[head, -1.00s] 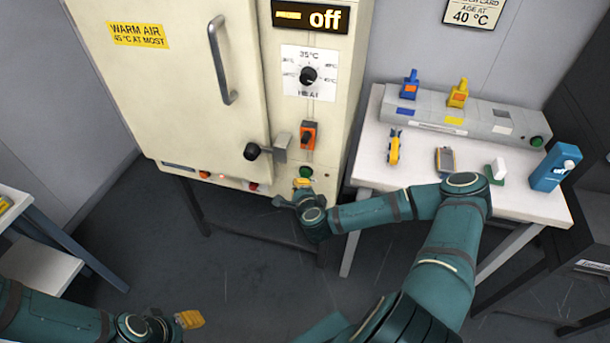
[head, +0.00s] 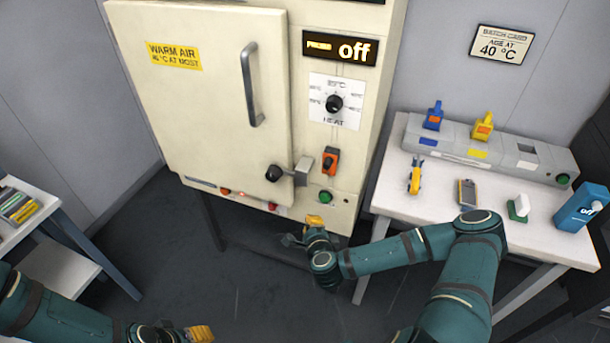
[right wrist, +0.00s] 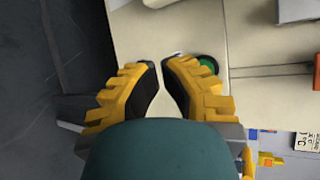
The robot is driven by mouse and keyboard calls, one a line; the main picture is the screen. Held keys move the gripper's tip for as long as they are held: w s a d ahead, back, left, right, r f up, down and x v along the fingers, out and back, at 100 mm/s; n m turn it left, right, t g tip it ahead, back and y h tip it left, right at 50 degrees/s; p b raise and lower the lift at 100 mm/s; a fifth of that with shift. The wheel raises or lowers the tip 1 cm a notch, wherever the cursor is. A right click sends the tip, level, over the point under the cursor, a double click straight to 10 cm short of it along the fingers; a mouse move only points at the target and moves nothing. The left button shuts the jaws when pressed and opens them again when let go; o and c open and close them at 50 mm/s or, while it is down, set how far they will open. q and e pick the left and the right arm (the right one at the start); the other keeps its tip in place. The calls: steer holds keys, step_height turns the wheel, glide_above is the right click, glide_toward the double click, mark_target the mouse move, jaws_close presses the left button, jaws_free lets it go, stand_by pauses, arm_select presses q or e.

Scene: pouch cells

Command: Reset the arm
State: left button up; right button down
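My right gripper (head: 314,221) is below the green button (head: 326,196) on the cream cabinet's front (head: 345,182), apart from it. In the right wrist view its yellow fingers (right wrist: 161,75) have dark pads and tips close together with a slim gap and nothing held. A green round button (right wrist: 208,65) shows beside the right fingertip there. My left gripper (head: 200,333) shows only as a small yellow end at the bottom edge of the head view. Its fingers cannot be told apart. My right arm (head: 400,255) reaches across in front of the white table.
The cabinet door (head: 205,100) is shut, and the cabinet display (head: 340,48) reads "off". The white table (head: 395,190) at right bears a grey rack (head: 515,158), a yellow tool (head: 414,177), a meter (head: 467,193) and a blue device (head: 580,208). A shelf table (head: 45,208) stands left.

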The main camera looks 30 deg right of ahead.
steer(key=s+a+f+n+g+y, duration=0.1)
steer(key=s+a+n+g+y, duration=0.1)
steer(key=a+n+y, duration=0.5)
steer(key=s+a+f+n+g+y, duration=0.1)
steer(key=s+a+f+n+g, duration=0.3)
steer(key=a, duration=0.6)
steer(key=s+a+r+n+g, duration=0.1)
steer(key=s+n+g, duration=0.1)
steer(key=s+n, duration=0.3)
steer(key=s+a+r+n+g, duration=0.1)
steer(key=s+r+n+g, duration=0.1)
steer(key=s+n, duration=0.3)
steer(key=shift+r+n+g, duration=0.3)
steer(key=shift+n+g, duration=0.5)
steer(key=shift+n, duration=0.1)
steer(key=shift+a, duration=0.1)
